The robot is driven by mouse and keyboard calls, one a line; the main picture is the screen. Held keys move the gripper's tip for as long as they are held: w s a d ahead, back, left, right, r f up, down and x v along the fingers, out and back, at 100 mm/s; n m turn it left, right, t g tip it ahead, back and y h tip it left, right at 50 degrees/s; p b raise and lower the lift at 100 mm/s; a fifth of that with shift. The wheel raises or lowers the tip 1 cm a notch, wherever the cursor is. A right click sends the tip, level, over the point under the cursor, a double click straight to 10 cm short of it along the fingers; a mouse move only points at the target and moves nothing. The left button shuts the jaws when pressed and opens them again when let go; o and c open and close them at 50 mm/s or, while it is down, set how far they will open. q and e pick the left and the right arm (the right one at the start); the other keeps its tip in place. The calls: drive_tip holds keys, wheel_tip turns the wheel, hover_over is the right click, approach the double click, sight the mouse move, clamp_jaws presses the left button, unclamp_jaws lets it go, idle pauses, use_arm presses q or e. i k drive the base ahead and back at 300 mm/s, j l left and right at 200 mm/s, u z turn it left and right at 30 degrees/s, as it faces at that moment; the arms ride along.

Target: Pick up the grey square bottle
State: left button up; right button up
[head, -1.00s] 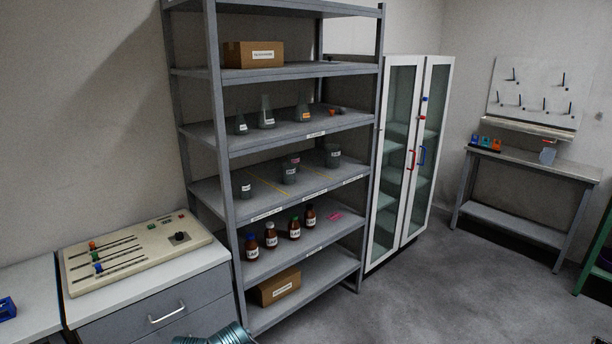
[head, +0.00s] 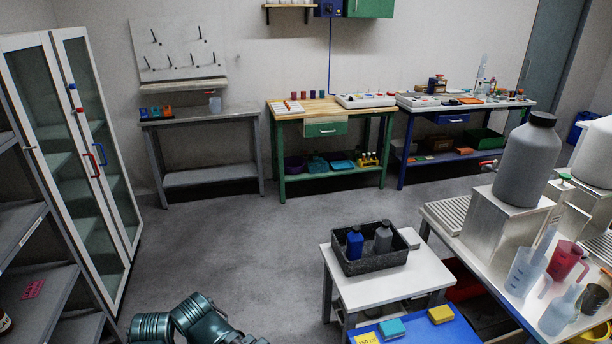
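A small grey bottle (head: 383,239) stands upright in a black crate (head: 372,265), beside a blue bottle (head: 354,243). The crate's wall hides their lower parts. The crate sits on a small white table (head: 342,289) right of centre. A much larger grey bottle with a black cap (head: 525,162) stands on a metal block at the right; its body looks rounded. Part of my arm shows at the bottom left, far from the crate. Neither of my grippers is in view.
A metal bench (head: 600,294) with jugs and bottles runs along the right. Blue and yellow blocks lie on a blue surface (head: 405,338) in front of the white table. A glass cabinet (head: 85,150) stands left. The grey floor (head: 230,255) between is clear.

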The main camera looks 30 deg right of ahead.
sight(384, 235)
drive_tip(key=i+z, duration=0.15)
drive_tip(key=z, duration=0.25)
drive_tip(key=i+j+z, duration=0.1)
drive_tip(key=z, duration=0.3)
drive_tip(key=i+j+z, duration=0.15)
drive_tip(key=z, duration=0.25)
drive_tip(key=i+j+z, duration=0.15)
drive_tip(key=z, duration=0.3)
drive_tip(key=i+j+z, duration=0.1)
drive_tip(key=z, duration=0.3)
drive_tip(key=i+j+z, duration=0.15)
drive_tip(key=z, duration=0.15)
drive_tip(key=i+j+z, duration=0.15)
drive_tip(key=j+z, duration=0.5)
drive_tip(key=i+j+z, duration=0.1)
drive_tip(key=j+z, duration=0.25)
drive_tip(key=i+j, duration=0.45)
